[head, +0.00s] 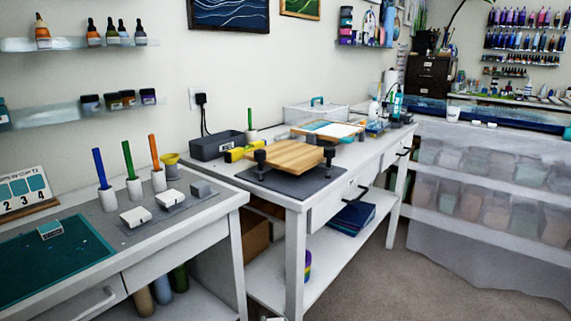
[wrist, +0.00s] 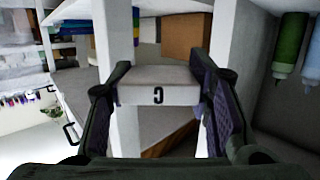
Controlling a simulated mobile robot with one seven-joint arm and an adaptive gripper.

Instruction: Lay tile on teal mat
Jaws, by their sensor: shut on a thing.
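In the wrist view my gripper (wrist: 159,72) is shut on a pale tile (wrist: 158,94), one finger on each side. A dark C-like mark shows on its face. My gripper does not show in the head view. The teal mat (head: 62,272) lies on the near left table, with a small block (head: 50,229) near its back edge.
Behind the teal mat stands a chart board (head: 24,192) with teal squares. Blue (head: 101,168), green (head: 129,160) and orange (head: 155,152) sticks stand in white holders. A wooden board (head: 285,155) lies on the farther table. Bottles (wrist: 288,46) show right in the wrist view.

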